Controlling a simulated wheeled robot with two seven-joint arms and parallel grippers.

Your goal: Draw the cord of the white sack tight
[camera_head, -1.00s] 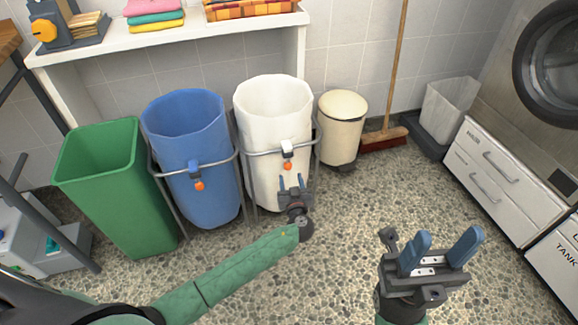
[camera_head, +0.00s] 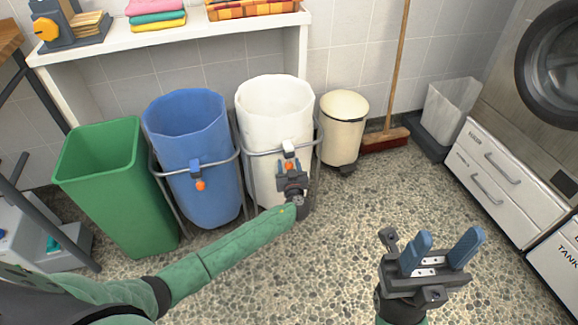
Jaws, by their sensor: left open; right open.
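The white sack (camera_head: 272,105) stands open-mouthed in a metal frame at the centre back. A white cord lock (camera_head: 289,147) sits at its front on the frame's rail, with an orange ball (camera_head: 288,166) below it. My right gripper (camera_head: 446,250) is open and empty, above the floor at the lower right, away from the sack.
A blue sack (camera_head: 197,130) with its own orange ball (camera_head: 200,185) stands left of the white sack, and a green bin (camera_head: 110,180) farther left. A cream pedal bin (camera_head: 342,128) stands close on the right. A broom (camera_head: 386,138) leans behind. The speckled floor in front is clear.

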